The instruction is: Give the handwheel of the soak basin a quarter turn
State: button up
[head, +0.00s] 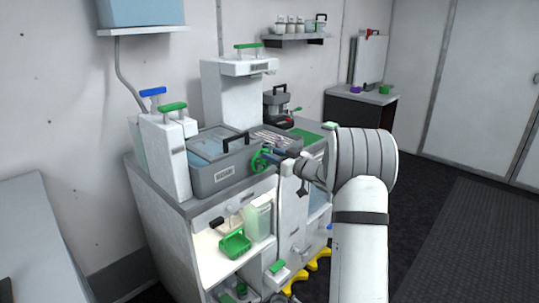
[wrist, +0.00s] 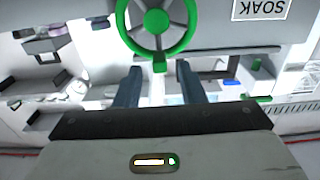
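The soak basin (head: 243,174) is a grey box with a SOAK label, on the counter in the head view. Its green handwheel (head: 260,161) is on the front wall near the right end. In the wrist view the picture is upside down, and the handwheel (wrist: 157,22) shows at the top, cut by the edge, with spokes, a hub and a green tab (wrist: 159,63) on its rim. My gripper (wrist: 157,72) is open, its two dark fingers apart. The tab appears between the fingertips, with gaps on both sides; I cannot tell the depth. In the head view my gripper (head: 279,154) is beside the wheel.
A white unit with blue and green handles (head: 165,150) stands left of the basin. Below are an open shelf with a green basket (head: 235,243) and yellow feet (head: 318,260).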

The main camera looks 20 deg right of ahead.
jog(key=shift+x, duration=1.1)
grip_shut()
